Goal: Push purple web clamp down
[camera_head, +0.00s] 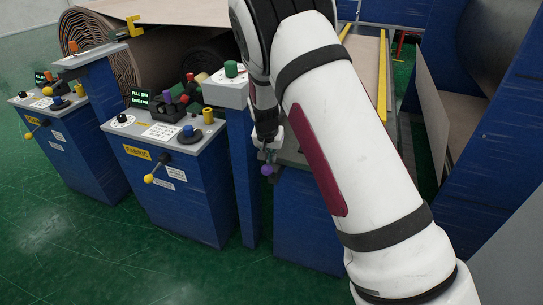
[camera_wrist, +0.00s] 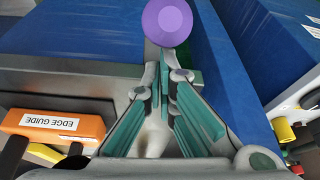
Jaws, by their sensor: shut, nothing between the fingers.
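The purple web clamp shows as a round purple knob (camera_head: 267,170) in the head view, low in front of a blue cabinet beside my arm. In the wrist view the purple knob (camera_wrist: 168,22) is at the top centre, just beyond my fingertips. My gripper (camera_wrist: 165,75) is shut and empty, its fingertips together. They look close to the knob; I cannot tell whether they touch it. In the head view my gripper (camera_head: 268,150) is mostly hidden behind my arm, just above the knob.
An orange edge guide box (camera_wrist: 52,125) lies left in the wrist view. Blue consoles (camera_head: 175,180) with knobs and levers stand left in the head view. A white box with a green button (camera_head: 229,85) stands close to my arm. Green floor (camera_head: 60,240) is clear at front left.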

